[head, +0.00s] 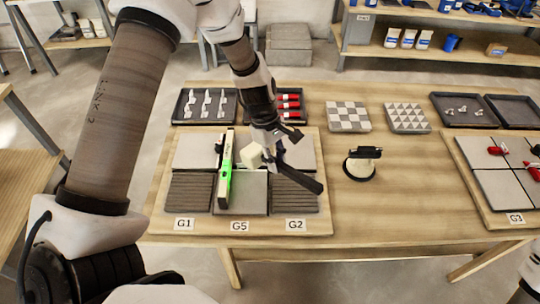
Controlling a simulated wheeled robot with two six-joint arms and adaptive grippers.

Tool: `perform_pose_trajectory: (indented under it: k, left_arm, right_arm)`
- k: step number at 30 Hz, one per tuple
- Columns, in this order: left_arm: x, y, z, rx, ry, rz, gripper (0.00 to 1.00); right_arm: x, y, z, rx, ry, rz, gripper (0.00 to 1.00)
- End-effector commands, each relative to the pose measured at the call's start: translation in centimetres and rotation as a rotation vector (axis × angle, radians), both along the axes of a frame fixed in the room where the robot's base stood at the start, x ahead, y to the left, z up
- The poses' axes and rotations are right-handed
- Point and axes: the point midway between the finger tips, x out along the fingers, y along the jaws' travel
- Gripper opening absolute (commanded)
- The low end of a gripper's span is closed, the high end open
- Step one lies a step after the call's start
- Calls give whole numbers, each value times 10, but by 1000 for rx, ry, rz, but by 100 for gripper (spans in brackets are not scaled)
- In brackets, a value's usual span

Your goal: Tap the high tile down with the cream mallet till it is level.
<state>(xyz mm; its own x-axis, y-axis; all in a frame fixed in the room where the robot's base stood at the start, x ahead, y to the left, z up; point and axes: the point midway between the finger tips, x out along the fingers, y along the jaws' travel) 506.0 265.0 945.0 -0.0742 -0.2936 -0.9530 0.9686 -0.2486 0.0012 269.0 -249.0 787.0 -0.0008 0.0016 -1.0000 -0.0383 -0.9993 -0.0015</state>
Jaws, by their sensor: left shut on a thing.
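My left gripper (279,146) is shut on the cream mallet, above the back of the left tile board. The mallet's cream head (251,155) is to the left of the fingers, and a dark handle (304,180) runs down to the right over the tiles. The board (160,222) carries smooth grey tiles and ribbed brown tiles, with labels G1, G5 and G2 along the front. A green spirit level (225,172) lies lengthwise over the grey front middle tile (248,198) at G5. I cannot tell which tile is high, or whether the mallet touches one. My right gripper is out of view.
Behind the board are a tray of white clips (206,104) and a tray of red pieces (289,102). A black-handled suction cup (362,163) stands right of the board. Two patterned tiles (348,116) (407,118) lie behind it. Another tile board (480,185) is at right.

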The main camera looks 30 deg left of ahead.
Motion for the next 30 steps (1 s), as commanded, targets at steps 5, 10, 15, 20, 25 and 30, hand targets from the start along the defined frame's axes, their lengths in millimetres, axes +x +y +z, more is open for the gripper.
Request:
perform_pose_trajectory:
  k: [5, 10, 15, 20, 25, 30]
  left_arm:
    - [-13, 14, 12, 25, 5, 515, 0]
    - [-18, 19, 16, 41, 10, 755, 0]
    - [-19, 20, 10, 43, 13, 806, 0]
    - [-19, 20, -8, 42, 12, 804, 0]
    - [-19, 19, -35, 43, 12, 802, 0]
    - [-19, 19, -60, 43, 11, 801, 0]
  right_arm:
    - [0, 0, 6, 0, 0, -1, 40]
    - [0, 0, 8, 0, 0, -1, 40]
    - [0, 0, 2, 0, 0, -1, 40]
    - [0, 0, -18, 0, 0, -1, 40]
    - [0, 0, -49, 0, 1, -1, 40]
    - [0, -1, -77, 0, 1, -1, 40]
